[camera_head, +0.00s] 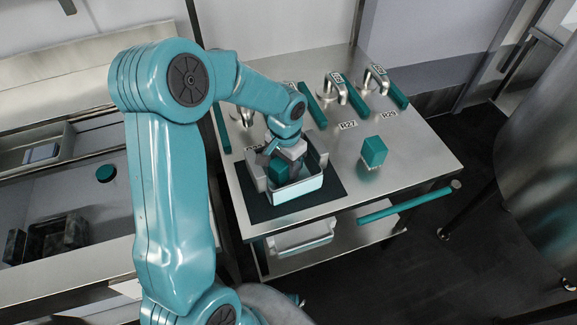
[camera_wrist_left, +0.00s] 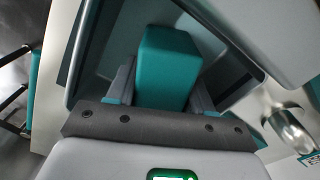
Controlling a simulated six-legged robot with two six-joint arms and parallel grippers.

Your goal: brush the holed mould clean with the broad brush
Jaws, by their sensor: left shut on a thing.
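The mould (camera_head: 299,190) is an open, pale-walled box standing on a dark mat on the steel table. I cannot make out its holes. My left gripper (camera_head: 282,162) reaches down into it from above. It is shut on a teal block-shaped handle (camera_head: 279,172), which I take as the brush. In the left wrist view the teal handle (camera_wrist_left: 168,68) sits between the two grey fingers of the left gripper (camera_wrist_left: 167,90). The brush's lower end is hidden, so I cannot tell whether it touches the mould's floor. My right gripper is not in view.
Another teal block (camera_head: 374,151) with a pale base stands on the table to the right. Several metal-handled items (camera_head: 336,88) with teal bars line the back edge, by labels. A teal rail (camera_head: 405,203) runs along the front. A sink counter (camera_head: 105,205) lies left.

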